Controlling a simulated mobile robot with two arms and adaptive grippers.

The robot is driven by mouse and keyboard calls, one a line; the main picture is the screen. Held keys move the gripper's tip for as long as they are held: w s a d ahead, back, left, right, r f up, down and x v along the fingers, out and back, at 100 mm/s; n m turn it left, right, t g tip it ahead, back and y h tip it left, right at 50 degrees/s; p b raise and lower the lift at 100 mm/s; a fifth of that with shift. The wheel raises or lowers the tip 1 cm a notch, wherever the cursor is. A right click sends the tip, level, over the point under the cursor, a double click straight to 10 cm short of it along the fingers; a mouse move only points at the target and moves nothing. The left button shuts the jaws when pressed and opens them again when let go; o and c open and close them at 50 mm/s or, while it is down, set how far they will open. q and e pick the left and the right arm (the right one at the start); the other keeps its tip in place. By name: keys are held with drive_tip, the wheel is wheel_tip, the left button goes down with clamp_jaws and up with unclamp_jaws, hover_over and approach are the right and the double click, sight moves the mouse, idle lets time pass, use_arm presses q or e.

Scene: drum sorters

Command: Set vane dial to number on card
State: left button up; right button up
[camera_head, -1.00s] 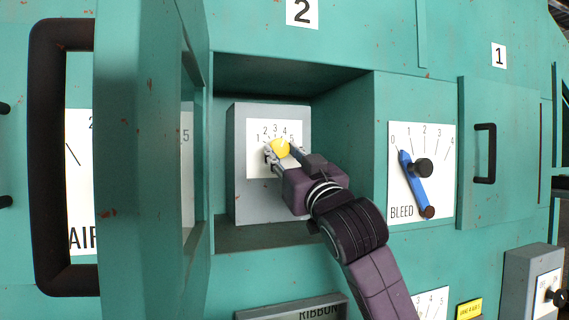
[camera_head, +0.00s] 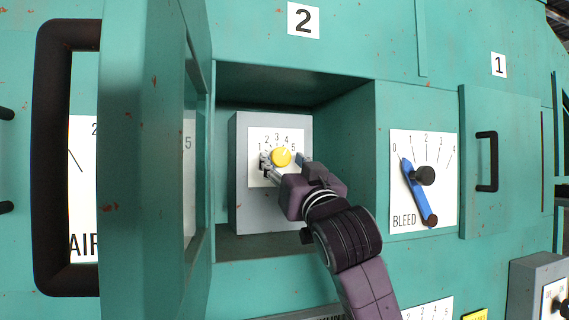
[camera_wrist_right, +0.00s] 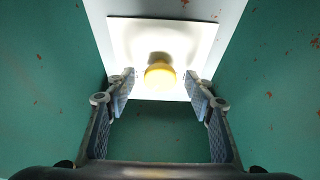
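A yellow round knob (camera_head: 281,157) sits on a white dial plate numbered 1 to 5 (camera_head: 257,177), on a grey box inside an open compartment. A pale mark on the knob seems to point up and right, toward 4 or 5; the exact setting is unclear. My right gripper (camera_head: 284,162) is open, its fingers on either side of the knob. In the right wrist view, the knob (camera_wrist_right: 160,76) lies beyond the spread fingertips (camera_wrist_right: 161,88), with gaps on both sides. The dial's name is not legible, and I cannot identify the task's card. My left gripper is not in view.
An open door with a black handle (camera_head: 52,160) stands left of the compartment. A number 2 plate (camera_head: 303,20) is above it. A BLEED dial with a blue lever (camera_head: 417,190) is to the right, beside a closed door with a black handle (camera_head: 487,162).

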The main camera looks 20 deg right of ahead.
drive_tip(key=v, duration=1.2)
